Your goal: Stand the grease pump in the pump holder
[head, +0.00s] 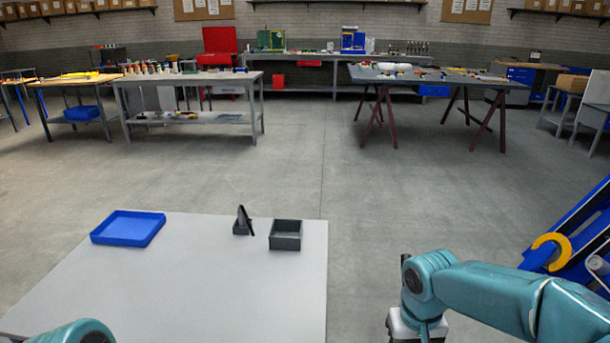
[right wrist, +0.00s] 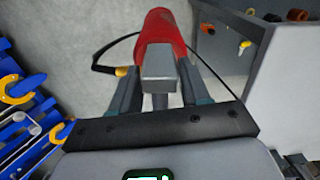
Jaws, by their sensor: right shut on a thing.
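In the right wrist view my right gripper (right wrist: 158,88) is shut on the grease pump (right wrist: 162,38), which has a red body, a grey block near the fingers and a thin black hose with a yellow fitting. In the head view my right arm is at the lower right, beside the light table, and its fingers and the pump are out of frame. A dark grey open-topped box (head: 286,243), probably the pump holder, stands at the table's far right. My left gripper is out of view; only a teal arm part shows at the lower left.
The light table (head: 200,290) also bears a blue tray (head: 128,229) and a small dark stand with a slanted plate (head: 242,221). Its middle and front are clear. Blue machinery with yellow parts (head: 572,235) stands at the right. Workbenches line the back.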

